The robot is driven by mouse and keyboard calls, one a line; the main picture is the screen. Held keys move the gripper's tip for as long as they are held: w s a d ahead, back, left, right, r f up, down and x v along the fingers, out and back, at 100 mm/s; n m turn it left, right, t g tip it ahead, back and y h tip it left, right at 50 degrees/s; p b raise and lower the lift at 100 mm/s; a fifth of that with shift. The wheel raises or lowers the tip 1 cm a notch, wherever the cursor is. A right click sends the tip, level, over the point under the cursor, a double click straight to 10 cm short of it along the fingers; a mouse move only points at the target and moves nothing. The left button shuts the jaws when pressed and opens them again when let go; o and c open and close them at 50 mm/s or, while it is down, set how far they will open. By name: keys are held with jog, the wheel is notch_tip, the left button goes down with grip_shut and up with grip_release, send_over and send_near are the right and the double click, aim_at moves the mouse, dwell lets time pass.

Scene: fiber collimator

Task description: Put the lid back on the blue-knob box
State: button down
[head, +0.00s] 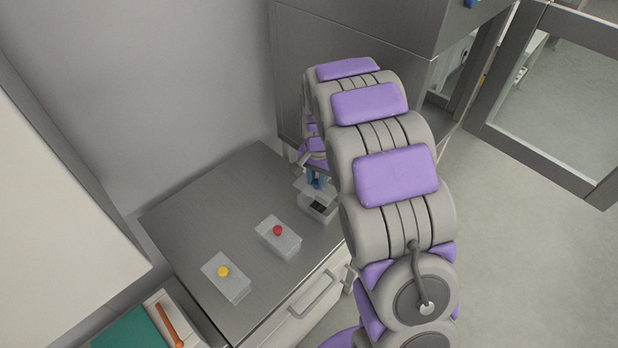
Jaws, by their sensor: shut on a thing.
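My gripper (316,181) is at the far right of the metal counter, partly hidden by my arm. It is shut on a clear lid (303,190), apparently by its blue knob, which the fingers mostly hide. The lid is just above and slightly left of an open clear box (318,211) with something dark inside. Whether the lid touches the box's rim cannot be told from this view.
Two closed clear boxes stand to the left on the counter (190,225), one with a red knob (278,230), one with a yellow knob (223,271). A metal cabinet (292,75) rises behind. An orange-handled tool (170,325) lies at the lower left.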

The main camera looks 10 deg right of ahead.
aim_at(317, 190)
jog(key=d+f+b, duration=0.1)
jog(key=d+f, duration=0.1)
jog(key=shift+d+f, duration=0.3)
jog(key=shift+d, duration=0.05)
jog(key=a+f, duration=0.2)
jog(key=a, duration=0.1)
jog(key=shift+a, duration=0.15)
jog(key=shift+a+f, duration=0.3)
jog(key=shift+f, duration=0.05)
jog(key=d, duration=0.3)
jog(key=shift+d+f, duration=0.1)
jog(key=shift+d, duration=0.1)
jog(key=shift+a, duration=1.65)
jog(key=shift+d+p, duration=0.35)
jog(key=shift+d, duration=1.05)
jog(key=shift+a, duration=0.75)
jog(key=shift+s+d, duration=0.1)
jog(key=shift+d, duration=0.6)
jog(key=shift+a, duration=0.55)
